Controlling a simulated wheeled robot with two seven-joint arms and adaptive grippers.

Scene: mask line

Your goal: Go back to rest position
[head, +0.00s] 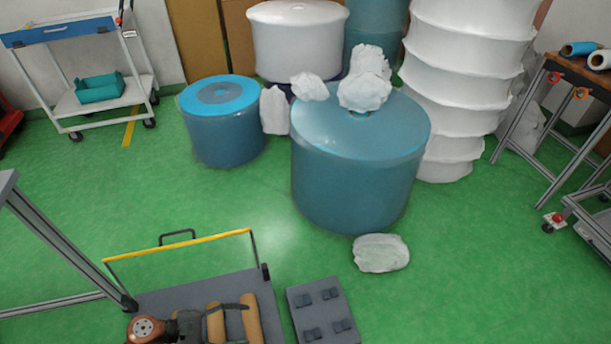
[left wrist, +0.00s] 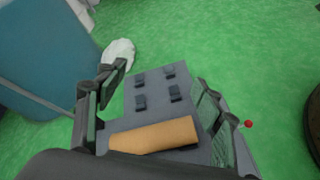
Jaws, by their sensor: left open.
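My left gripper (head: 236,322) is low at the bottom of the head view, over a grey cart-like platform (head: 158,303). Its two fingers stand apart in the left wrist view (left wrist: 157,92). A tan cylinder (left wrist: 155,137) shows between and below the fingers there; I cannot tell whether it touches them. Tan cylinders also show beside the gripper in the head view (head: 251,318). A grey plate with several dark blocks (head: 322,312) lies to the right of the gripper; it also shows ahead of the fingers in the left wrist view (left wrist: 155,82). My right gripper is out of view.
A yellow-topped rail (head: 180,245) borders the platform's far side. Large blue drum-like rolls (head: 355,175) and white stacked rolls (head: 465,70) stand beyond. A white bundle (head: 381,253) lies on the green floor. A cart (head: 85,105) stands far left. Open floor lies at left centre.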

